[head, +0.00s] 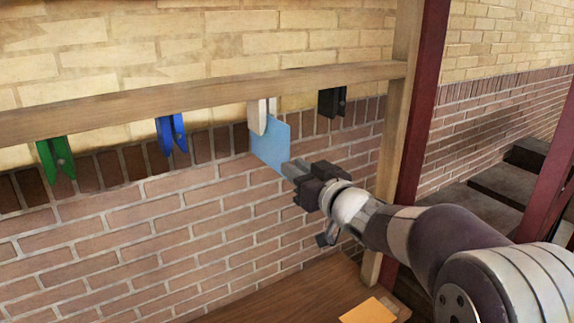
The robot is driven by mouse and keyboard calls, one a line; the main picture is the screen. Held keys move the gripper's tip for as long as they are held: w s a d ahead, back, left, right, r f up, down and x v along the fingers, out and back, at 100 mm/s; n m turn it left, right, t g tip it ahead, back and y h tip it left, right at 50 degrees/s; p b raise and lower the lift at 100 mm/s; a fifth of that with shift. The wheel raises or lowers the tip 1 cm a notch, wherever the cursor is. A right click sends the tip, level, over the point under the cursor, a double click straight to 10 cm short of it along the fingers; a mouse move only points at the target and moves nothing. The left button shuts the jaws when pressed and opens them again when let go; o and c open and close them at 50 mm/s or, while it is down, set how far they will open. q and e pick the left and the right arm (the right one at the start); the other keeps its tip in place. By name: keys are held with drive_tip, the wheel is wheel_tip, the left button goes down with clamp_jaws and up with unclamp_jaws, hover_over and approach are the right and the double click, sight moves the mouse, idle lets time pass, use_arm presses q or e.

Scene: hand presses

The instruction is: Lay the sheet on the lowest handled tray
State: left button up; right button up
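A light blue sheet (269,140) hangs upright below the white clip (262,115) on the wooden rail, its top edge at the clip's jaws. My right gripper (288,170) comes in from the lower right, its fingertips at the sheet's lower right corner and overlapping it. The fingers look close together, but whether they are shut on the corner is too small to tell. My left gripper is out of view. No handled tray can be made out in the picture.
A green clip (56,163), a blue clip (172,135) and a black clip (332,101) hang from the same rail (200,98). A wooden post (392,150) stands right of them. A brown wooden surface (290,297) lies below, with a flat orange item (368,312) on it.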

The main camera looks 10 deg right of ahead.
sight(273, 148)
drive_tip(key=x, duration=0.2)
drive_tip(key=shift+w, duration=0.4)
drive_tip(key=shift+a, duration=0.1)
drive_tip(key=shift+c, duration=0.3)
clamp_jaws()
